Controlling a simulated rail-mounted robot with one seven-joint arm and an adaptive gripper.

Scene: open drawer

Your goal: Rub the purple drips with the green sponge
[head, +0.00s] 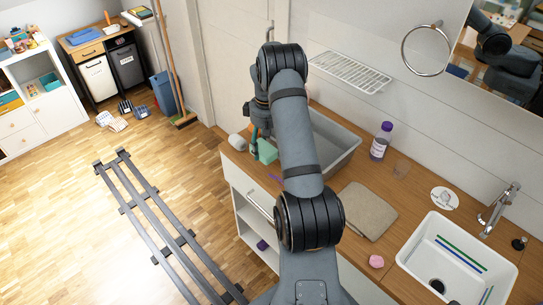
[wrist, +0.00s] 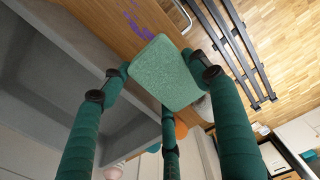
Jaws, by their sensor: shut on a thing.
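My gripper (head: 262,146) has dark green fingers, and they are closed around the green sponge (wrist: 165,72) in the wrist view. The sponge also shows in the head view (head: 268,153), at the left end of the wooden counter. Purple drips (wrist: 138,22) mark the wood in the wrist view, just beyond the sponge's edge. In the head view a bit of the purple (head: 275,178) shows near the counter's front edge, to the right of the sponge. My arm hides part of the counter there. I cannot tell whether the sponge touches the wood.
A grey tub (head: 338,143) stands behind the sponge, and a white roll-like thing (head: 237,142) lies to its left. A purple-capped bottle (head: 380,145), a folded cloth (head: 368,211), a pink item (head: 376,261) and a white sink (head: 416,262) are farther right.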

